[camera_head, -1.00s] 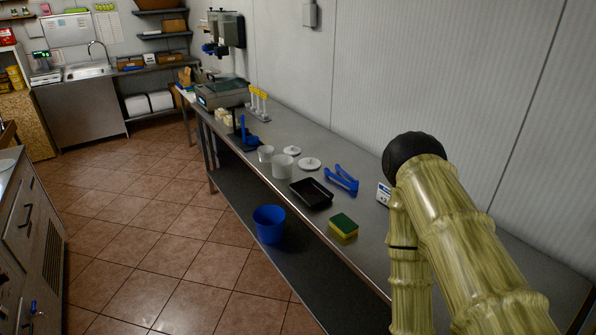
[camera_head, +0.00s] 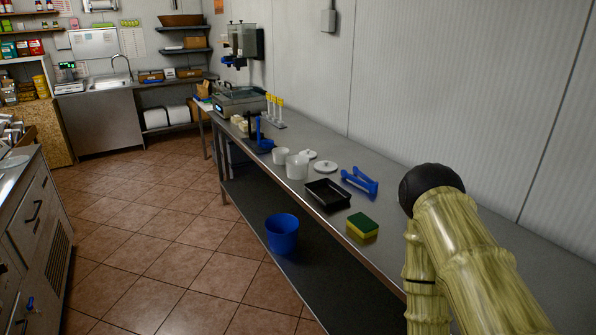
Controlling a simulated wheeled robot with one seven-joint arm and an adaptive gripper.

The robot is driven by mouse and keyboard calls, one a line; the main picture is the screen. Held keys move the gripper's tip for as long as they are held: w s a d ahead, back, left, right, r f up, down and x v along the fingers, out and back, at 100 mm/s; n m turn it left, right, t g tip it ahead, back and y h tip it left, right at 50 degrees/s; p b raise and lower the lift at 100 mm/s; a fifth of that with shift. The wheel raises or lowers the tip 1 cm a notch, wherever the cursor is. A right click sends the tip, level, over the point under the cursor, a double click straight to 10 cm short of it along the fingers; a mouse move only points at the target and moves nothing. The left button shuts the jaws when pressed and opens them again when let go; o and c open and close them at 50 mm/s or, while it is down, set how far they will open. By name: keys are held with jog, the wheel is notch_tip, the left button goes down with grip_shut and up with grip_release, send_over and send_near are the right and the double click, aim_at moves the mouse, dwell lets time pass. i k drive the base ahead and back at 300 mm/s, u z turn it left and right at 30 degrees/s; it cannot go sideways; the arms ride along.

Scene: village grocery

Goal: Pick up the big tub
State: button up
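Two white tubs stand upright on the steel bench (camera_head: 395,206) in the head view. The bigger tub (camera_head: 297,168) is nearer to me; the smaller tub (camera_head: 280,156) stands just behind it to the left. Two white lids lie to their right, a smaller lid (camera_head: 309,154) and a larger lid (camera_head: 325,167). Both tubs look open at the top. My arm rises at the right of the view, well apart from the tubs. My gripper is not in view.
A black tray (camera_head: 328,194), a blue tool (camera_head: 360,181) and a yellow-green sponge (camera_head: 362,226) lie on the bench nearer to me. A blue bucket (camera_head: 282,234) stands on the shelf below. The tiled floor left of the bench is clear; a drawer cabinet (camera_head: 35,215) stands farther left.

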aim_at(297, 166)
jog(key=u, duration=0.15)
jog(key=i, duration=1.15)
jog(key=u, duration=0.7)
